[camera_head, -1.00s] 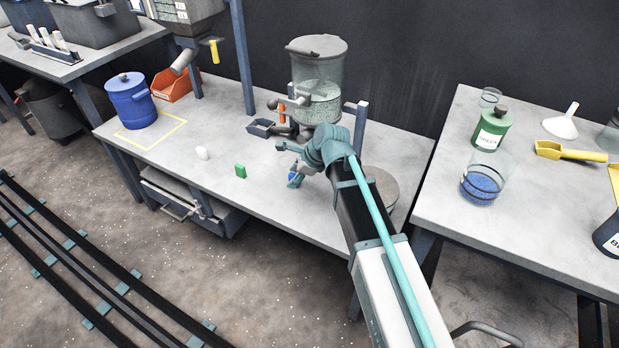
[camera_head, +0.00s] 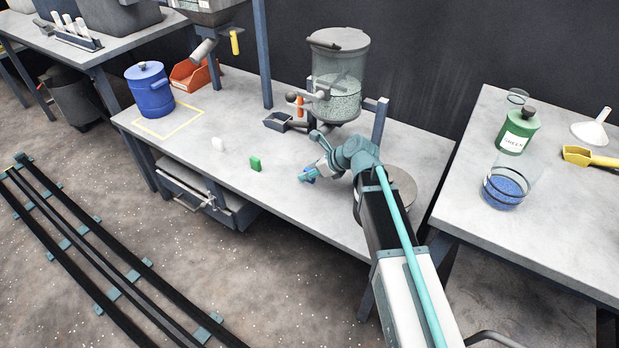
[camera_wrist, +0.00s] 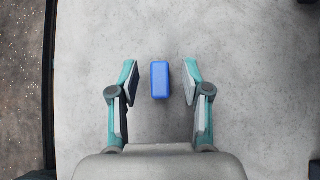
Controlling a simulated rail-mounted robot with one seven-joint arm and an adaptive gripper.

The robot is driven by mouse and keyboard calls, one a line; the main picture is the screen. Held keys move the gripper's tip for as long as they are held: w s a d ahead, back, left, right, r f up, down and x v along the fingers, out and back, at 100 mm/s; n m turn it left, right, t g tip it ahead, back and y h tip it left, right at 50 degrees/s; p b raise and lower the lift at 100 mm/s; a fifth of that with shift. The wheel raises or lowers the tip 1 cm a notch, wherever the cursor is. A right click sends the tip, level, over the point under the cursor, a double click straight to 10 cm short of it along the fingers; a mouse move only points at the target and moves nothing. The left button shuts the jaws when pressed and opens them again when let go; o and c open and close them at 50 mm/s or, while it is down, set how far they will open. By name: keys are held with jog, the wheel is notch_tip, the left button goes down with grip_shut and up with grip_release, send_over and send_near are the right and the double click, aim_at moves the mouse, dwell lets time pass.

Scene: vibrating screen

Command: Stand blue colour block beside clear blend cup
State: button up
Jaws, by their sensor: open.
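The blue colour block (camera_wrist: 160,80) lies on the bench between my open fingers in the wrist view, with a gap on each side. In the head view only a bit of the blue block (camera_head: 309,179) shows beside my gripper (camera_head: 316,165). My gripper also shows in the wrist view (camera_wrist: 161,72), with its two teal fingers apart. A clear cup with blue granules (camera_head: 504,187) stands on the right-hand table. A smaller clear cup (camera_head: 517,97) stands behind it near the green bottle. I cannot tell which is the blend cup.
A green block (camera_head: 255,164) and a white block (camera_head: 218,144) stand left of my gripper. A clear hopper (camera_head: 338,85) stands behind it. A green bottle (camera_head: 516,131), funnel (camera_head: 591,131) and yellow scoop (camera_head: 588,157) are on the right table (camera_head: 465,215). A gap separates the tables.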

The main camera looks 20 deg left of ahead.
jog(key=shift+a+f, duration=0.1)
jog(key=shift+f, duration=0.05)
grip_shut()
dwell(0.4)
